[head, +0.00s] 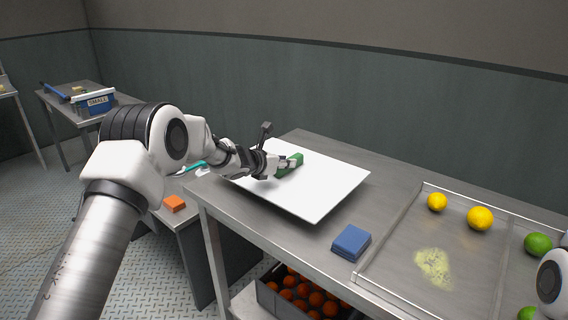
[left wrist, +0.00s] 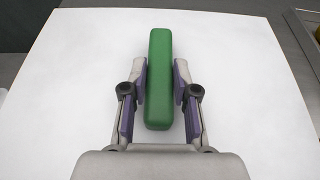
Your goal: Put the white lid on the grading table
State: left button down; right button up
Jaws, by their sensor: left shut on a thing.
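The white lid (head: 325,185) is a flat white panel with a green bar handle (head: 289,164). It is at the left end of the steel grading table (head: 392,185), flat or nearly so; I cannot tell whether it rests on the top or hangs just above it. My left gripper (head: 283,166) is shut on the green handle. In the left wrist view the handle (left wrist: 159,75) stands between the two fingers (left wrist: 159,85), with the white panel (left wrist: 80,80) filling most of the picture. My right gripper is out of view.
A blue block (head: 351,242) lies in front of the lid. A crate of oranges (head: 268,296) is below. An orange block (head: 174,203) lies on a lower left table.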

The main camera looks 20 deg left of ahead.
aim_at(284, 171)
pick_arm(q)
jog(key=shift+w+a+f, duration=0.1)
jog(key=shift+a+f, duration=0.1)
jog(key=shift+f, duration=0.1)
notch_tip(284, 171, down, 3)
jog(key=shift+d+r, duration=0.1)
jog(key=shift+r, duration=0.1)
jog(key=shift+f, duration=0.15)
jog(key=c, duration=0.9)
grip_release()
jog(key=shift+s, duration=0.3)
jog(key=b+v, duration=0.2)
jog(key=v, duration=0.9)
jog(key=shift+s, duration=0.25)
